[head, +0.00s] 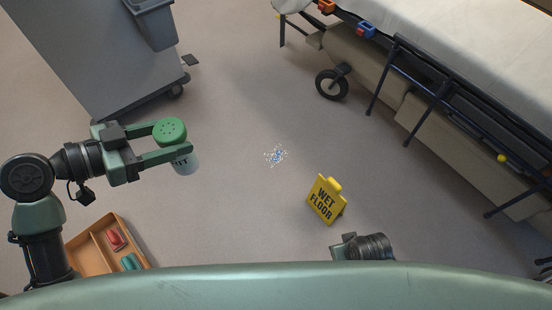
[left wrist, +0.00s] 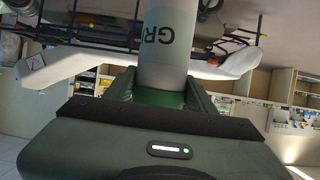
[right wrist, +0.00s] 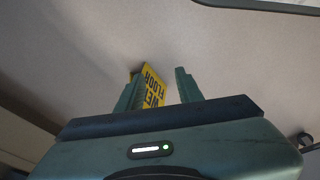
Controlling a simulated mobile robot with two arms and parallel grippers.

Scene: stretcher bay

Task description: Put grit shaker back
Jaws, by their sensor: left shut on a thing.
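The grit shaker (head: 187,164) has a green perforated lid and a pale body with dark lettering. My left gripper (head: 182,149) is shut on it and holds it above the floor, lid toward the head camera. In the left wrist view the shaker's pale body (left wrist: 168,45) shows the letters "GR" upside down. A wooden tray (head: 93,232) with compartments is at lower left, partly hidden by my body; a red item and teal items lie in it. My right gripper (right wrist: 160,88) is open and empty, with the yellow sign beyond its fingers.
A yellow wet floor sign (head: 326,199) stands right of a patch of blue and white specks (head: 276,155) on the floor. A grey wheeled cart (head: 95,50) is at upper left. A stretcher (head: 450,100) fills the upper right. The middle floor is otherwise clear.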

